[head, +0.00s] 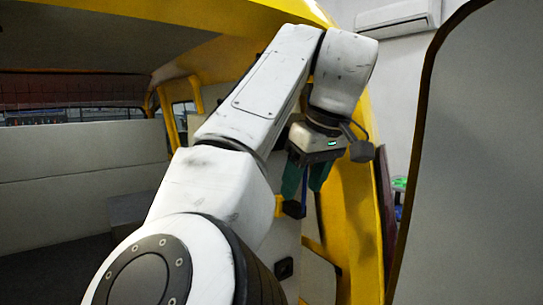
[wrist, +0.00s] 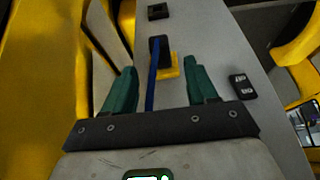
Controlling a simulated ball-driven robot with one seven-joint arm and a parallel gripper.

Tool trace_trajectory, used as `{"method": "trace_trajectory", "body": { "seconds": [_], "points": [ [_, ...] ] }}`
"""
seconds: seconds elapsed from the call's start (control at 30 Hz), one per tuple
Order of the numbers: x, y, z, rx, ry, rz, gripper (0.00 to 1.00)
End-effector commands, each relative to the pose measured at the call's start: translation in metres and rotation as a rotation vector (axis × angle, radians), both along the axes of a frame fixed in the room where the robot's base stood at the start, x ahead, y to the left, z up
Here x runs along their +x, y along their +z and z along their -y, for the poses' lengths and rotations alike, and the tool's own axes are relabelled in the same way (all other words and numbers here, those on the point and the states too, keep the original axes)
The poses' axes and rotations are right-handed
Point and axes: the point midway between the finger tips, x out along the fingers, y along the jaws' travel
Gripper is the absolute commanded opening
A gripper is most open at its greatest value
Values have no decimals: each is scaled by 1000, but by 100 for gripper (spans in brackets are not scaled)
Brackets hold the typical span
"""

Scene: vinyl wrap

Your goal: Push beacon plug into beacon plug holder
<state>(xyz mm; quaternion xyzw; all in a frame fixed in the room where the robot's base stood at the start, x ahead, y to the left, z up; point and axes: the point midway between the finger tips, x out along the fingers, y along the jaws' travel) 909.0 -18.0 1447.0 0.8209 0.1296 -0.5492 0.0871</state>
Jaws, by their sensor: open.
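My gripper (wrist: 160,66) has two green fingers spread apart, with nothing clamped between them. In the head view my gripper (head: 304,191) points down beside the van's pale inner panel. A black piece with a long blue strip, seemingly the beacon plug (wrist: 160,44), shows just beyond and between the fingertips. It also shows under the fingers in the head view (head: 294,209). A yellow bracket, seemingly the holder (wrist: 172,68), sits beside it on the panel and also shows in the head view (head: 279,206). I cannot tell how far the plug sits in the holder.
A black socket (wrist: 157,12) is on the panel beyond the plug, also seen in the head view (head: 284,268). A black switch plate (wrist: 242,87) is to the right. A yellow door frame (head: 350,220) stands close to my gripper.

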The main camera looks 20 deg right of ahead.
Motion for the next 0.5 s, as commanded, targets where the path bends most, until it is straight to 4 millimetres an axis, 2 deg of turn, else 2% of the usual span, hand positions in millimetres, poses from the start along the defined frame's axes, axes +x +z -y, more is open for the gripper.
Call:
{"method": "trace_trajectory", "body": {
  "seconds": [0.23, 0.5],
  "points": [
    [12, -29, -5, 2, 1, -1, 57],
    [16, -41, -6, 1, 0, 1, 57]
  ]
}}
